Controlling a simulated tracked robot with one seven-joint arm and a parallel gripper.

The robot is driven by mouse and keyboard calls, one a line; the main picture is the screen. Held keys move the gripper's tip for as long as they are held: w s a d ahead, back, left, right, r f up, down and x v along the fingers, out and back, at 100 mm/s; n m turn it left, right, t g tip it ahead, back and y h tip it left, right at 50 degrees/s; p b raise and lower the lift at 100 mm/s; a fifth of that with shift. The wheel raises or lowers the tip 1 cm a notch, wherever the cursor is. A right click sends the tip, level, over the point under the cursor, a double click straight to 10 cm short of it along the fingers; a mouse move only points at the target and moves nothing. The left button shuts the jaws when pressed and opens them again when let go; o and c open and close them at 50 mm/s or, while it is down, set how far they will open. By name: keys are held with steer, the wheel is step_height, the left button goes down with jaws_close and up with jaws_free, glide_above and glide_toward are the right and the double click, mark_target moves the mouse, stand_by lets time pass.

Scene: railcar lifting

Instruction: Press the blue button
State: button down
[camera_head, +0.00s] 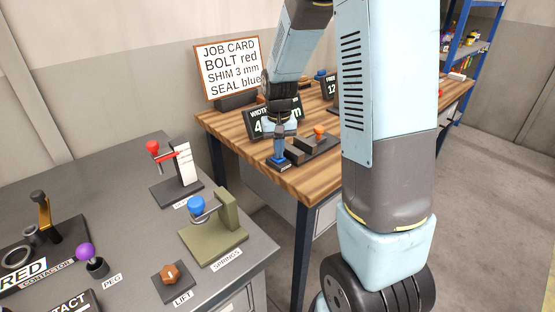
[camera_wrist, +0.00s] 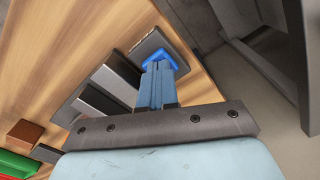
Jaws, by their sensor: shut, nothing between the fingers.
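The blue button (camera_wrist: 160,58) sits on a small dark base plate (camera_wrist: 146,48) near the edge of the wooden workbench. In the head view the blue button (camera_head: 281,160) shows at the lower end of my gripper (camera_head: 279,153), and its base (camera_head: 279,166) lies flat on the wood. My gripper also shows in the wrist view (camera_wrist: 158,68), with its fingers shut together and nothing between them. The fingertips are right at the button and cover part of it. I cannot tell whether the button is pushed down.
A grey gauge with an orange knob (camera_head: 319,131) stands close beside the button. Behind are a width display (camera_head: 257,124) and a job card (camera_head: 229,69). A grey table (camera_head: 130,185) at left holds a blue-knobbed press (camera_head: 197,205), a red-knobbed one (camera_head: 153,147) and a purple-knobbed peg (camera_head: 86,252).

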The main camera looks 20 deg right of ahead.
steer(key=shift+r, duration=3.5)
steer(key=s+r+t, duration=0.2)
steer(key=s+r, duration=0.2)
steer(key=s, duration=0.4)
steer(key=s+r+n+t, duration=0.1)
steer(key=s+r, duration=0.4)
steer(key=s, duration=0.3)
steer(key=s+r+t, duration=0.2)
steer(key=s+r, duration=0.3)
steer(key=s, duration=0.3)
steer(key=shift+a+r+t, duration=0.2)
steer(key=shift+t, duration=0.1)
